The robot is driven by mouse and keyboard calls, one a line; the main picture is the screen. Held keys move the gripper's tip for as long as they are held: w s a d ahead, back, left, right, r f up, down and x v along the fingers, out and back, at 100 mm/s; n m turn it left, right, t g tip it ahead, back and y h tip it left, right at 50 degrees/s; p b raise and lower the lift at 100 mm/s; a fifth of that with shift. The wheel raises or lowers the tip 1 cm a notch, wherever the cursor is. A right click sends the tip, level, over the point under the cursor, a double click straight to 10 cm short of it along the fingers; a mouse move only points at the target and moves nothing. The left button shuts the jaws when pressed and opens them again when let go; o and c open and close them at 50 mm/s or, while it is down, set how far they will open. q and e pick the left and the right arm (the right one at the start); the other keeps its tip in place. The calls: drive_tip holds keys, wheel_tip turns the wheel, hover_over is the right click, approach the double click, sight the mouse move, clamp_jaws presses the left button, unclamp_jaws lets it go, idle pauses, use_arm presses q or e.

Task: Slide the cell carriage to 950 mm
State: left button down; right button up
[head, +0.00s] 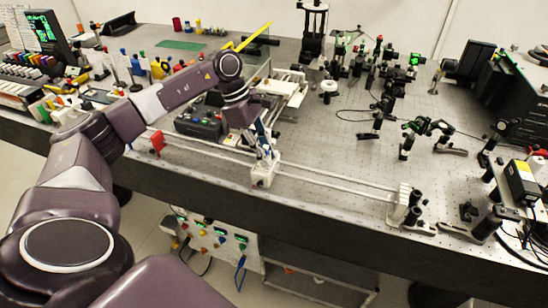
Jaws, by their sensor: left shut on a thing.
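The cell carriage (263,174), a small white block, sits on a pair of long pale rails (335,182) along the front edge of the bench. My left gripper (266,150) reaches down from above onto the carriage and is shut on its upper part. The fingertips are small and partly hidden against the carriage. The rails run from the left down to a white end block (399,208) at the right. Scale marks in millimetres are too small to read. My right gripper is not in view.
A red piece (157,142) stands at the left part of the rails. A dark box (200,127) sits behind them. The rails between the carriage and the end block look clear. Optical mounts (413,133) stand on the perforated bench (330,135) to the right.

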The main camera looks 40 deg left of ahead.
use_arm(q)
drive_tip(key=shift+a, duration=0.15)
drive_tip(key=c, duration=1.8)
unclamp_jaws()
drive_tip(key=shift+o, duration=0.2)
drive_tip(key=v, duration=1.2)
drive_tip(key=shift+s, duration=0.1)
